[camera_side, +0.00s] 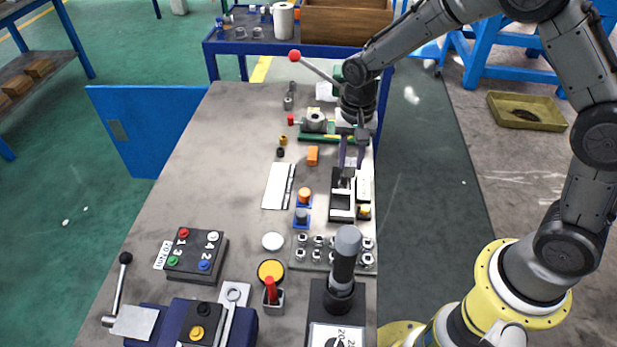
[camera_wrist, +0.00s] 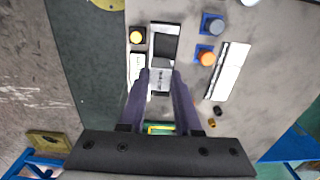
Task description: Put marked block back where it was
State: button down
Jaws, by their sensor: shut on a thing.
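My gripper (camera_wrist: 161,76) is shut on a small grey block (camera_wrist: 161,83) with faint dark marks on its top, which I take to be the marked block. In the side view my gripper (camera_side: 349,166) points down over the far end of a black-and-white fixture (camera_side: 342,212), with the grey block (camera_side: 346,174) between its fingertips. The fixture also shows in the wrist view (camera_wrist: 165,28), with a dark area in its middle. I cannot tell whether the block touches the fixture or hangs just above it. The fingers hide the block's sides.
A white strip (camera_side: 365,188) and a black box with a yellow top (camera_side: 364,212) stand close right of the fixture. Orange (camera_side: 304,195) and grey (camera_side: 302,216) knobs on blue bases stand left. An orange block (camera_side: 313,155) lies nearby.

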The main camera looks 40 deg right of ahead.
jog(key=w+f, duration=0.3)
jog(key=w, duration=0.1)
jog(key=w+a+f, duration=0.1)
jog(key=w+f, duration=0.2)
jog(key=w, duration=0.1)
jog(key=w+f, duration=0.3)
jog(key=w, duration=0.2)
jog(key=shift+a+f, duration=0.15)
jog(key=shift+a, duration=0.15)
jog(key=shift+w+f, duration=0.1)
jog(key=shift+f, duration=0.1)
jog(key=shift+w+f, duration=0.1)
jog(key=shift+f, duration=1.5)
jog(key=shift+f, duration=0.2)
jog(key=c, duration=0.6)
grip_release()
jog(key=shift+r, duration=0.1)
